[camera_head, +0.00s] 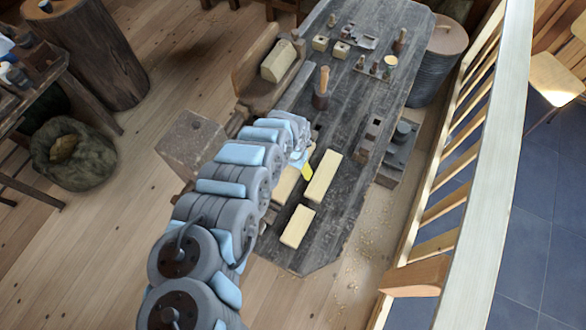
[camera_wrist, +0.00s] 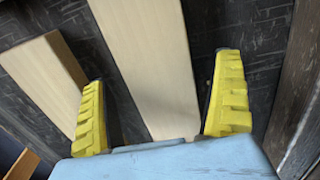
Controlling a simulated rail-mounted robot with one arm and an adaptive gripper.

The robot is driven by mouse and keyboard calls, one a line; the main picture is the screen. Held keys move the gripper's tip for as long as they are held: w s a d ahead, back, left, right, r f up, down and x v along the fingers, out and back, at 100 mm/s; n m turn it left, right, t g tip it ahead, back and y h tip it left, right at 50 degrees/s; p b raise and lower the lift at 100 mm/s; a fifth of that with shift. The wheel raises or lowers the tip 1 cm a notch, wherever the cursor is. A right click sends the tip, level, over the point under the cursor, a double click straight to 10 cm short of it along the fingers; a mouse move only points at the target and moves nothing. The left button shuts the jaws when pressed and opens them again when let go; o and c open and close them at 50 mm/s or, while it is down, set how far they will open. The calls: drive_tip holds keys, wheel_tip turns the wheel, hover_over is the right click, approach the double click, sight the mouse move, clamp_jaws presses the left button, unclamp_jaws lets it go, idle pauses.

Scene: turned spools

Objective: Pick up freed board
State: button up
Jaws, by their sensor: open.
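Several pale wooden boards lie on the dark workbench (camera_head: 341,120). A long board (camera_head: 323,177) lies just right of my gripper (camera_head: 304,170) in the head view, and a shorter board (camera_head: 298,227) lies nearer the front. Another board (camera_head: 284,188) is partly hidden by my arm. In the wrist view my gripper (camera_wrist: 161,72) is open, its yellow fingers wide apart. One board (camera_wrist: 145,60) runs lengthwise through the gap between them, with its near end by the palm. A second board (camera_wrist: 45,80) lies at the left, beside the left finger. I cannot tell which is the freed one.
A brown mug-like holder with a wooden handle (camera_head: 321,91) stands behind my gripper. Small blocks and tools sit at the bench's far end. A dark metal device (camera_head: 400,138) stands at the right edge. A pale railing (camera_head: 490,170) runs along the right.

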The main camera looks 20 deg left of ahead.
drive_tip(key=shift+f, duration=0.1)
drive_tip(key=c, duration=1.4)
drive_tip(key=shift+o, duration=0.2)
